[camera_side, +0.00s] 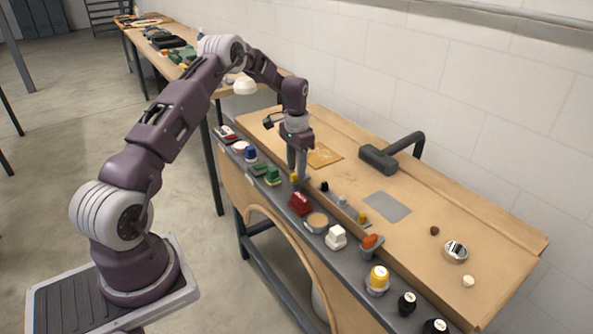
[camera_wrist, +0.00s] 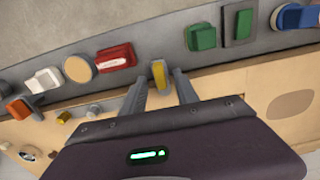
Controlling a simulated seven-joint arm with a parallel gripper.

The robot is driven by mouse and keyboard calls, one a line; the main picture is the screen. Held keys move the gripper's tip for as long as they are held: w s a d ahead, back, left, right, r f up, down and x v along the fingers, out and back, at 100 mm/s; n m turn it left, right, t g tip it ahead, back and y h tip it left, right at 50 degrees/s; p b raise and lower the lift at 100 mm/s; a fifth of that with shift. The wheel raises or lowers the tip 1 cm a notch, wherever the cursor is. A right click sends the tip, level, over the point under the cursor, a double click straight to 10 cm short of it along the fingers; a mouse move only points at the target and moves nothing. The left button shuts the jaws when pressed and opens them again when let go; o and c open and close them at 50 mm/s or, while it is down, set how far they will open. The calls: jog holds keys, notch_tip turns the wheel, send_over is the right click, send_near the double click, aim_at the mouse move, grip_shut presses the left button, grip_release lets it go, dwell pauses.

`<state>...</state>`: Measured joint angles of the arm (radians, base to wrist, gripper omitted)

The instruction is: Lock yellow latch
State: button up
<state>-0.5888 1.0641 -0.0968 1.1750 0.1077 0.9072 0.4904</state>
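The yellow latch (camera_wrist: 159,75) is a small upright tab on the edge of the grey panel strip. In the wrist view it stands between the tips of my gripper (camera_wrist: 160,76), with a gap to each finger. In the side view my gripper (camera_side: 297,180) points down over the strip, and only a bit of the yellow latch (camera_side: 294,177) shows beside the fingers. My gripper is open and holds nothing. Whether the latch is locked cannot be told.
A red block (camera_side: 300,203) and a green switch (camera_side: 272,175) flank the latch on the panel strip (camera_side: 357,262). A small yellow knob (camera_side: 363,218) sits farther right. A dark handle (camera_side: 392,152) rises from the wooden top behind. A grey plate (camera_side: 387,206) lies flat there.

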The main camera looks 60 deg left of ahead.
notch_tip(320, 180, up, 6)
jog(key=shift+f, duration=0.2)
jog(key=s+d+r+t, duration=0.1)
jog(key=s+d+r, duration=0.3)
jog(key=d+r, duration=0.25)
jog(key=s+d+r+t+y, duration=0.1)
jog(key=s+d+r, duration=0.2)
jog(key=d+r, duration=0.35)
jog(key=s+d+r+t, duration=0.1)
jog(key=s+d+r, duration=0.3)
jog(key=r, duration=0.4)
jog(key=s+d+t, duration=0.1)
jog(key=s+d, duration=0.2)
jog(key=s, duration=0.4)
jog(key=s+d, duration=0.3)
jog(key=s, duration=0.3)
jog(key=s+d+t+h, duration=0.1)
jog(key=s+d, duration=0.3)
jog(key=s, duration=0.3)
jog(key=shift+s+t, duration=0.3)
